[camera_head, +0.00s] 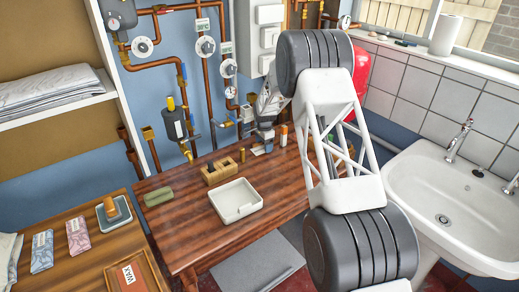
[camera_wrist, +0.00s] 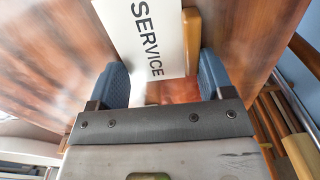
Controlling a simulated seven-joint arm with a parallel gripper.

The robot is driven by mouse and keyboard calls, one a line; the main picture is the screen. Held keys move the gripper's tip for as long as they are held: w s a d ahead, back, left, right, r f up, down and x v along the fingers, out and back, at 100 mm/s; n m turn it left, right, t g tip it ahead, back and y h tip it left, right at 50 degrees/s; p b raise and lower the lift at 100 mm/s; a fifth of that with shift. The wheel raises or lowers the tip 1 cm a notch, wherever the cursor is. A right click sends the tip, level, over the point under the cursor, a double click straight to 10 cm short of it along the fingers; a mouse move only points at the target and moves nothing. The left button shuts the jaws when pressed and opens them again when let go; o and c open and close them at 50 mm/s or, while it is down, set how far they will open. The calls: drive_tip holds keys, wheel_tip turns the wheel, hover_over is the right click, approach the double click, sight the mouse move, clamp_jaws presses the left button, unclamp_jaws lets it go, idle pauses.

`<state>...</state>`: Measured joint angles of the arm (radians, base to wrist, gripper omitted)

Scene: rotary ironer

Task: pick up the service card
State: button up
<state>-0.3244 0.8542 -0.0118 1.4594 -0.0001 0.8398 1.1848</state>
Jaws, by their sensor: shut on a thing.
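The service card (camera_wrist: 145,35) is white with the black word SERVICE and fills the top middle of the wrist view. A light wooden strip (camera_wrist: 191,42) runs along its right edge. My gripper (camera_wrist: 163,62) has its two blue fingers on either side of the card and strip, and is shut on the card. Whether the card's far end touches the surface is not clear. In the head view my arm hides much of the work area, and the card cannot be made out with certainty near my wrist at the back of the wooden table.
The wooden table (camera_head: 190,222) bears a white tray (camera_head: 236,212), a wooden block with slots (camera_head: 219,173) and a green block (camera_head: 158,196). Copper pipes and gauges (camera_head: 142,47) line the back wall. A white sink (camera_head: 440,185) stands at the right.

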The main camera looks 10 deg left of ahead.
drive_tip(key=shift+c, duration=0.6)
drive_tip(key=shift+r, duration=0.1)
drive_tip(key=shift+r, duration=1.55)
drive_tip(key=shift+s+d+r, duration=0.1)
drive_tip(key=shift+s+r, duration=0.1)
drive_tip(key=shift+s, duration=0.05)
drive_tip(key=s+d, duration=0.1)
drive_tip(key=s, duration=0.4)
drive_tip(key=s+d+r, duration=0.1)
drive_tip(key=s+d, duration=0.1)
drive_tip(key=s, duration=0.2)
drive_tip(key=s+d, duration=0.1)
drive_tip(key=s, duration=0.4)
drive_tip(key=shift+s+d+r, duration=0.15)
drive_tip(key=shift+s+d, duration=0.2)
drive_tip(key=shift+d, duration=0.05)
clamp_jaws()
